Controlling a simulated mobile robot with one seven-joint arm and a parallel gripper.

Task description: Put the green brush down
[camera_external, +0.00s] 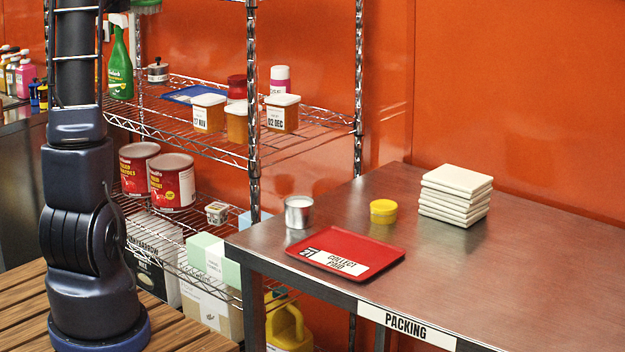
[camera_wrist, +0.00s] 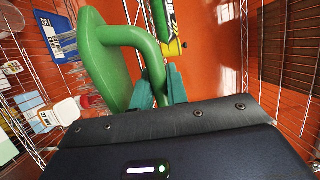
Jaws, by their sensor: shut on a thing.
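The green brush (camera_wrist: 105,62) fills the upper left of the wrist view, with a broad rounded body and a curved handle. My gripper (camera_wrist: 159,84), with teal fingers, is shut on the handle. My gripper is out of that picture, and only part of my arm shows at the left.
The wire rack (camera_external: 180,140) holds a green spray bottle (camera_external: 120,68), a blue tray (camera_external: 190,95), lidded tubs and cans. The steel packing table (camera_external: 500,270) bears a red tray (camera_external: 345,250), a metal cup (camera_external: 298,213), a yellow tub (camera_external: 383,212) and stacked white tiles (camera_external: 455,195). Its right front is bare.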

